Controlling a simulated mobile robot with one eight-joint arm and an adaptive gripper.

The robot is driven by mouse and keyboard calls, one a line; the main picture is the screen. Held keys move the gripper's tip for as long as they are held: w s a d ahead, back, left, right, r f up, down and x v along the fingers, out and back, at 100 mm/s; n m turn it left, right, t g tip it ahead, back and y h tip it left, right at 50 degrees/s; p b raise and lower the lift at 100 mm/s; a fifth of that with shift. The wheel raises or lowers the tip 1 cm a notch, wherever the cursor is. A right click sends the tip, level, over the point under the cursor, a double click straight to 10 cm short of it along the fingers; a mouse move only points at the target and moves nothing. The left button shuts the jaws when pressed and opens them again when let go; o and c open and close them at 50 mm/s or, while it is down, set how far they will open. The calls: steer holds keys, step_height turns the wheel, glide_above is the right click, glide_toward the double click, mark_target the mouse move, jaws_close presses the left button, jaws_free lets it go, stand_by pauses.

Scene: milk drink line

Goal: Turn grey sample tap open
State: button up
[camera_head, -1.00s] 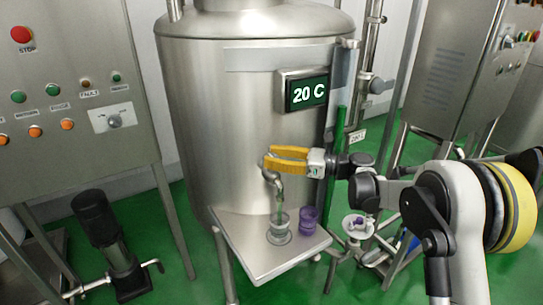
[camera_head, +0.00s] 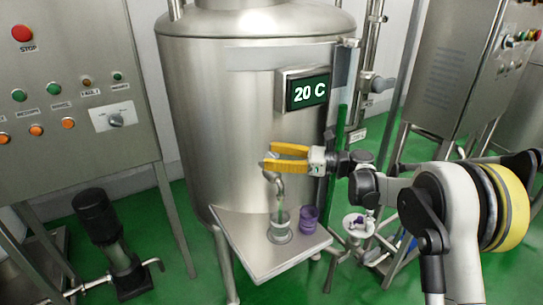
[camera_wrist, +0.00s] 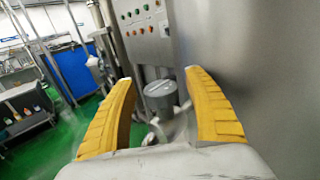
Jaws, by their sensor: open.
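The grey sample tap (camera_head: 279,187) is on the front of the steel tank, with its spout pointing down over a small tray. My gripper (camera_head: 266,156) comes in from the right at the height of the tap's top, its yellow fingers spread and holding nothing. The fingers partly hide the top of the tap, so I cannot tell its handle position. In the wrist view my gripper (camera_wrist: 160,77) is open, with a grey round-topped part between and beyond the fingers, which seems to belong to the tap. A clear cup (camera_head: 280,220) stands under the spout.
A purple cup (camera_head: 309,217) stands beside the clear cup on the steel tray (camera_head: 262,262). The tank (camera_head: 235,120) is close behind the tap and carries a 20 C display (camera_head: 307,92). A control panel (camera_head: 75,90) and a dark pump (camera_head: 100,225) are on the left.

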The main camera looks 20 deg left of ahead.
steer(key=w+d, duration=0.1)
steer(key=d, duration=1.1)
